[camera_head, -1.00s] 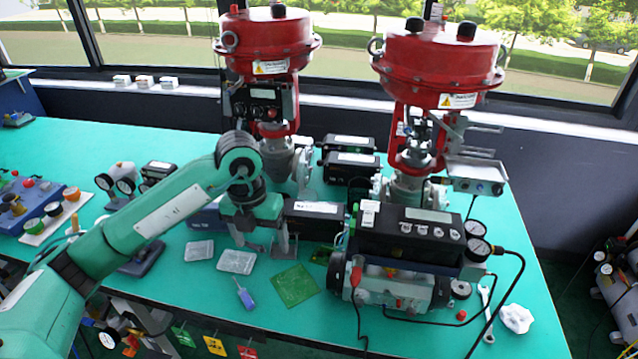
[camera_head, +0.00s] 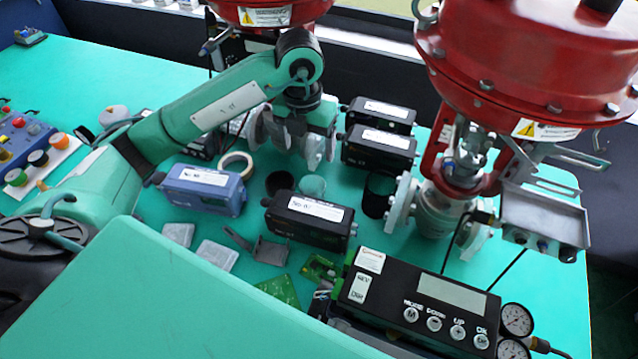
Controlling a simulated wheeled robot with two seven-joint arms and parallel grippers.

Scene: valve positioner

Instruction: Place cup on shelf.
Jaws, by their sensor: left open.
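My left gripper (camera_head: 310,152) hangs down at the end of the green left arm, open and apparently empty, in front of the left valve's grey flanges. I cannot tell for sure which thing is the cup. A black open cylinder (camera_head: 378,192) stands beside the right valve's flange. A small teal round piece (camera_head: 312,186) and a dark round piece (camera_head: 280,183) sit just below the gripper, behind a black positioner box. No shelf can be made out. My right gripper is out of view.
Black boxes (camera_head: 378,148) stand behind the black cylinder, and a blue box (camera_head: 203,189) lies left of the gripper. A large black positioner (camera_head: 420,305) and red-topped valve (camera_head: 530,55) crowd the right. Bare green bench (camera_head: 90,75) shows at left.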

